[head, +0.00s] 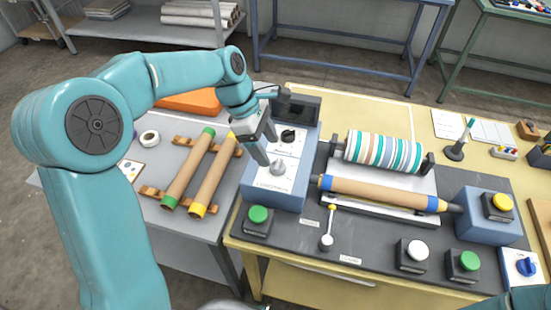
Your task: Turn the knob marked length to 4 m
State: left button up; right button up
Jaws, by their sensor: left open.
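A blue-grey control box (256,188) with a pale top panel stands at the left end of the press table. A grey knob (278,168) sits low on the panel, and a black knob (288,135) sits above it. The print by the knobs is too small to read, so I cannot tell which is marked length or where either points. My left gripper (266,143) is open and empty, its fingers pointing down over the left side of the panel. It looks apart from both knobs. My right gripper is not in view.
A striped fabric roll (383,152) and a brown tube (378,190) lie on the press right of the box. A green button (258,214) and a small lever (328,240) stand in front. Two tubes (213,180) lie on a rack at left.

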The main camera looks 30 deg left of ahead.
aim_at(277, 163)
pick_arm(q)
jog(key=shift+x, duration=2.7)
jog(key=shift+d, duration=0.1)
jog(key=c, duration=1.1)
